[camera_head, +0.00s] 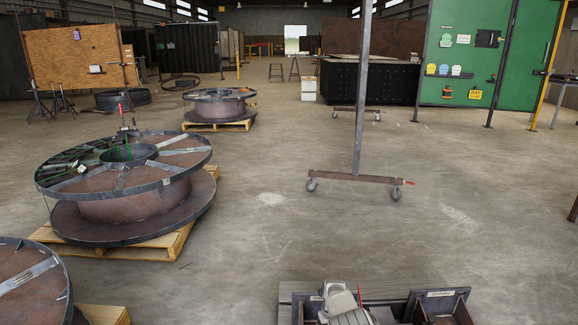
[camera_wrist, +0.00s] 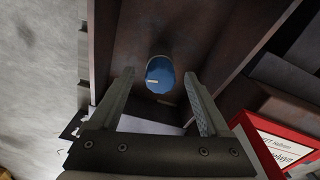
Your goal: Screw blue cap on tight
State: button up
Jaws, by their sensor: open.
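The blue cap (camera_wrist: 160,76) shows in the wrist view, rounded, with a small pale mark at its lower edge. It lies ahead of my gripper (camera_wrist: 159,73), in line with the gap between the fingers. My gripper is open, with one finger to each side of the cap in the picture and no clear contact. How far the cap is from the fingertips I cannot tell. Whatever is under the cap is hidden. In the head view I cannot make out the cap.
Brown metal walls (camera_wrist: 228,72) flank the cap in the wrist view. A red box with a white label (camera_wrist: 283,150) is at lower right. In the head view, dark bins (camera_head: 440,307) stand at bottom; reels on pallets (camera_head: 125,190) are left; a wheeled post (camera_head: 357,177) stands in the open floor.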

jog(key=shift+r+p, duration=2)
jog(key=shift+r, duration=1.55)
